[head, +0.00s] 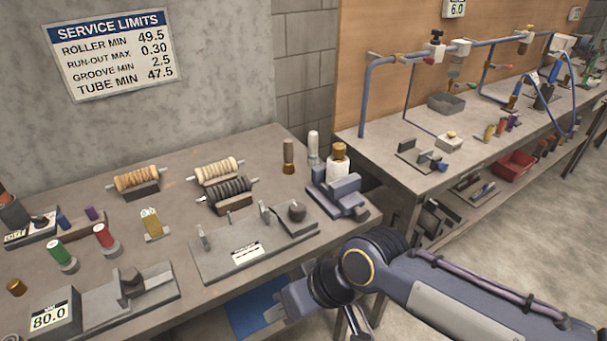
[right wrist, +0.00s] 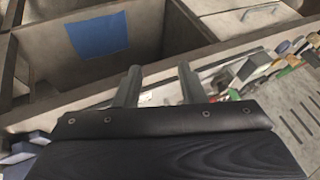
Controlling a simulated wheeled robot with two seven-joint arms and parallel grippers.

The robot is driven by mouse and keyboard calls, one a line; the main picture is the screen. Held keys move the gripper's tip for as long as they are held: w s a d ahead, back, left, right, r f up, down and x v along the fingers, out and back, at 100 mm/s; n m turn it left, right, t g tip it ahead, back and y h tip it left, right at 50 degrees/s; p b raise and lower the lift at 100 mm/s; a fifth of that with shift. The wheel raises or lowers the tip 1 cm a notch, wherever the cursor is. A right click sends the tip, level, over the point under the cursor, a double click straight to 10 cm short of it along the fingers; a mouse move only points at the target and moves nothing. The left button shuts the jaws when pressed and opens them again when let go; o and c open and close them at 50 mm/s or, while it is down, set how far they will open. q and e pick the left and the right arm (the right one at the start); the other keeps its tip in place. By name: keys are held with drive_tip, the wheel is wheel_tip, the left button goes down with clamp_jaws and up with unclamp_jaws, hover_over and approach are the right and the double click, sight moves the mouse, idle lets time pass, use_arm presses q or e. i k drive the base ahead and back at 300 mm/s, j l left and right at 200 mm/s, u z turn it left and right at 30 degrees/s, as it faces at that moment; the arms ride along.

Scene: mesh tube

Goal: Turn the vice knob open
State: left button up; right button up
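A blue-grey vice-like block (head: 340,197) stands at the right corner of the near workbench. A grey flat fixture (head: 240,262) with upright jaws lies left of it and carries a round dark knob (head: 297,211) at its right end. I cannot tell for sure which of these is the task's vice. My right gripper (head: 284,304) is in front of the bench's front edge, apart from both. In the right wrist view its two fingers (right wrist: 158,72) stand apart with nothing between them. My left gripper is in neither view.
The near workbench (head: 190,190) holds mesh rollers (head: 228,190), coloured bobbins (head: 105,237), a gauge reading 80.0 (head: 50,317) and a white bottle (head: 338,162). A blue sheet (head: 258,306) shows below it. A second bench (head: 375,160) with blue pipework stands at right.

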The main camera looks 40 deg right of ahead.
sight(362, 215)
drive_tip(key=z, duration=1.7)
drive_tip(key=i+l+z, duration=0.1)
drive_tip(key=l, duration=0.3)
drive_tip(key=i+l+z, duration=0.1)
drive_tip(key=i+l, duration=0.25)
drive_tip(key=i+l+z, duration=0.1)
drive_tip(key=l, duration=0.35)
drive_tip(key=i, duration=0.1)
